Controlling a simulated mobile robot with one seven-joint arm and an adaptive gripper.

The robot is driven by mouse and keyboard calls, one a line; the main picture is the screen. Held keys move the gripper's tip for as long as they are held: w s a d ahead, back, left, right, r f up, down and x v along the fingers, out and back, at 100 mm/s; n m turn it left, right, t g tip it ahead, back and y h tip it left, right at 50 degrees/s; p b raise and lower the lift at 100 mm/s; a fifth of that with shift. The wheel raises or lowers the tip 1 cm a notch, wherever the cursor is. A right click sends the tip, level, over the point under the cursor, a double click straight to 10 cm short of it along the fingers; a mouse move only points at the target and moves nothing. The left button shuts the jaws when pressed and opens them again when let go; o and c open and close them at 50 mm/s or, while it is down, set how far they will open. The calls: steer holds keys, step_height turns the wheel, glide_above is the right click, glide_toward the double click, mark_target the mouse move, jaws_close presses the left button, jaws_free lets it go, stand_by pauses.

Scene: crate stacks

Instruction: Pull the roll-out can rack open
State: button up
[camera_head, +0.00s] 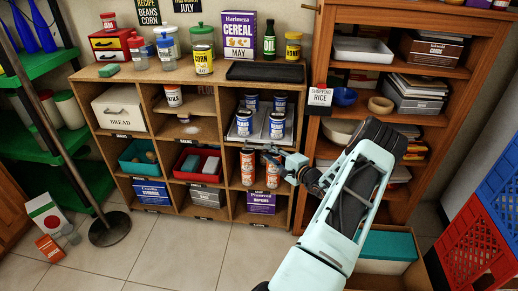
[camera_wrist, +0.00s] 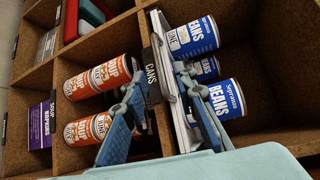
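The can rack (camera_head: 260,132) is a pale grey tray in the upper right cubby of the wooden shelf unit. It carries several blue-and-white beans cans (camera_head: 243,122). In the wrist view the rack (camera_wrist: 172,95) appears as a pale strip beside a dark CANS label (camera_wrist: 150,78) on the shelf edge. My gripper (camera_head: 264,163) is just below the rack front, before the soup cans. In the wrist view my gripper (camera_wrist: 157,76) has its fingers apart, one each side of the label and rack edge. Contact cannot be told.
Orange soup cans (camera_head: 247,168) stand in the cubby below the rack. A purple napkins box (camera_head: 261,203) is beneath them. A tall brown bookcase (camera_head: 313,125) stands close on the right. A black tray (camera_head: 265,72) lies on the unit's top. The tiled floor (camera_head: 190,250) in front is clear.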

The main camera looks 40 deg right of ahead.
mark_target(259, 147)
steer(key=w, duration=0.4)
steer(key=w+f+b, duration=0.1)
steer(key=w, duration=0.2)
steer(key=shift+d, duration=0.35)
jaws_close()
